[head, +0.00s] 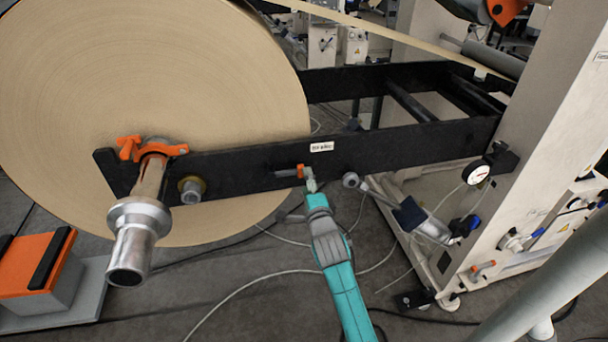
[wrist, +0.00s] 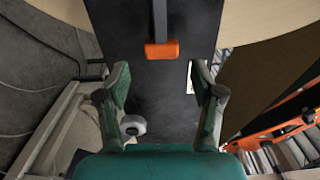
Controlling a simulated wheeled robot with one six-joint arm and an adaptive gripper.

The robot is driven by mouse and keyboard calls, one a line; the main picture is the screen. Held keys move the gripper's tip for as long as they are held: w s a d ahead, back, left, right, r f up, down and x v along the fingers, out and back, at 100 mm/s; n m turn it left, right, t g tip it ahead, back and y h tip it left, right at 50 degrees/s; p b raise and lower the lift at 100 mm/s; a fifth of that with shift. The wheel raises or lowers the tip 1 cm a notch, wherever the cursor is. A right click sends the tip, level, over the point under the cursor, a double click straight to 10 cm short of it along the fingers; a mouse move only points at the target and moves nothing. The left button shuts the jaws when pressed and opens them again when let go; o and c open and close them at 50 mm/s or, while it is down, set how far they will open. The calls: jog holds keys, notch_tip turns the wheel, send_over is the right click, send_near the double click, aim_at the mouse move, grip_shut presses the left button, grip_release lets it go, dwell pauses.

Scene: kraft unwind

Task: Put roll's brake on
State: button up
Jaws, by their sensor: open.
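The roll's brake appears to be a small lever with an orange end (head: 300,171) on the side of the black arm (head: 232,168), just below a small white label (head: 321,147) too small to read. In the wrist view the orange end (wrist: 161,49) sits on a dark bar, ahead of and between my fingertips. My gripper (head: 311,184) is open and empty, close to the lever; in the wrist view its two fingers (wrist: 161,75) are spread apart. I cannot tell whether a finger touches the lever. The large kraft roll (head: 150,80) hangs on a metal shaft (head: 140,225).
An orange clamp (head: 150,149) holds the shaft at the arm's left end. A cylinder (head: 410,215) and a gauge (head: 477,173) are right of my gripper, by the pale machine frame (head: 530,150). Cables lie on the floor. An orange-topped block (head: 35,268) stands at lower left.

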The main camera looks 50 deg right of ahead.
jog(key=v, duration=0.6)
jog(key=shift+s+a, duration=0.1)
dwell(0.4)
jog(key=s+a+f+n+y, duration=0.3)
jog(key=s+a+f+n, duration=0.25)
jog(key=s+a, duration=0.3)
jog(key=s+a+f+n+y, duration=0.35)
jog(key=s+a+n, duration=0.4)
jog(key=a, duration=0.25)
jog(key=s+a+r+n+y, duration=0.1)
jog(key=s+a+n, duration=0.3)
jog(key=s, duration=0.6)
jog(key=s+a+r+n+y, duration=0.2)
jog(key=s+a+n, duration=0.2)
jog(key=s+n, duration=0.4)
jog(key=shift+s, duration=0.85)
jog(key=shift+a+y, duration=0.1)
jog(key=shift+y, duration=0.15)
jog(key=shift+c, duration=0.3)
